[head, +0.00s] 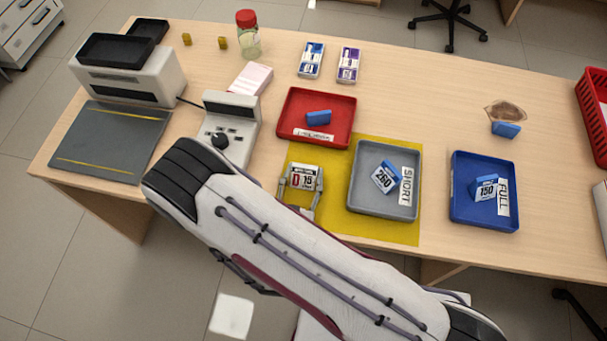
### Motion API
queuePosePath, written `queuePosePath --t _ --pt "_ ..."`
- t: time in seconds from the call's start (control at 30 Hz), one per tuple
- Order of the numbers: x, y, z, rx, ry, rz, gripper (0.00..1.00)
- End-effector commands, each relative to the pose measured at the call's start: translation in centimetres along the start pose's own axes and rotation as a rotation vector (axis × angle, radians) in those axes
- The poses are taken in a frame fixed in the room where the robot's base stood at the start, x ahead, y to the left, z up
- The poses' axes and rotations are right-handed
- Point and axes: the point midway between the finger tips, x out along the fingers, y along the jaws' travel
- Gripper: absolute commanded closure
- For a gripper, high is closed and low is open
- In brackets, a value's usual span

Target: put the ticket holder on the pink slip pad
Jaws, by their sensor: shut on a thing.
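The ticket holder (302,177), a small piece with a white face, a red letter and the number 15, is between the fingers of my gripper (303,182). My gripper is shut on it, over the yellow mat (333,236) and just left of the grey tray. Whether the holder touches the mat is hard to tell. The pink slip pad (251,79) lies flat on the counter, up and left of my gripper, behind the grey-white device. Its top looks bare. My arm hides part of the counter's front edge.
A red tray (288,125) lies between my gripper and the pad's right side. The card device (243,106) stands just in front of the pad. A red-lidded jar (247,35) stands behind it. Grey (357,205) and blue (458,212) trays hold numbered blue pieces.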

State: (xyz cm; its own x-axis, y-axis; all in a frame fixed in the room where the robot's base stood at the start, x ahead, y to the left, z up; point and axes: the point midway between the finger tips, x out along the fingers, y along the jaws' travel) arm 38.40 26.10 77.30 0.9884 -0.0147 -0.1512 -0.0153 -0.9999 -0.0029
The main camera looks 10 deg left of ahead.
Motion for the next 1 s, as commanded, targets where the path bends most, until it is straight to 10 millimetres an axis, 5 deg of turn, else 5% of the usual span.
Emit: queuePosePath --t 0.1,0.13,0.17,0.7,1.0 --pt "0.0 0.0 0.3 -0.001 0.0 0.0 0.9" --pt "0.0 0.0 0.2 -0.001 0.0 0.0 0.49" --pt "0.0 0.0 0.2 -0.001 0.0 0.0 0.41" --pt "0.0 0.0 -0.1 0.001 0.0 0.0 0.4" --pt "-1.8 -0.1 0.0 -0.002 -0.002 -0.002 0.4"
